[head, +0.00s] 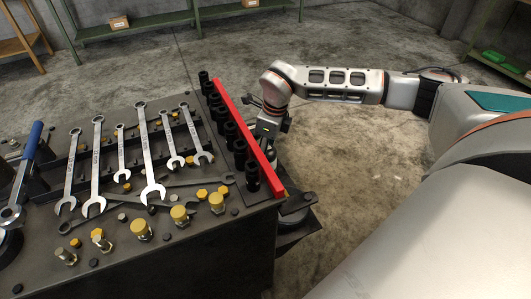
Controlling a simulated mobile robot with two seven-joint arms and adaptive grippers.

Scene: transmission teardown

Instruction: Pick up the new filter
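No new filter can be made out in the head view. My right arm reaches in from the right, and my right gripper (268,128) points down just beyond the red rail at the table's right side. The rail and the black sockets hide part of its fingers, so whether it is open or holds anything does not show. My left gripper is not in view.
The dark table (200,262) carries several wrenches (148,155), brass bolts (180,214) and a blue-handled tool (32,140). A red rail (247,135) with a row of black sockets (228,130) lines its right side. The floor (350,150) beyond is clear; shelves stand behind.

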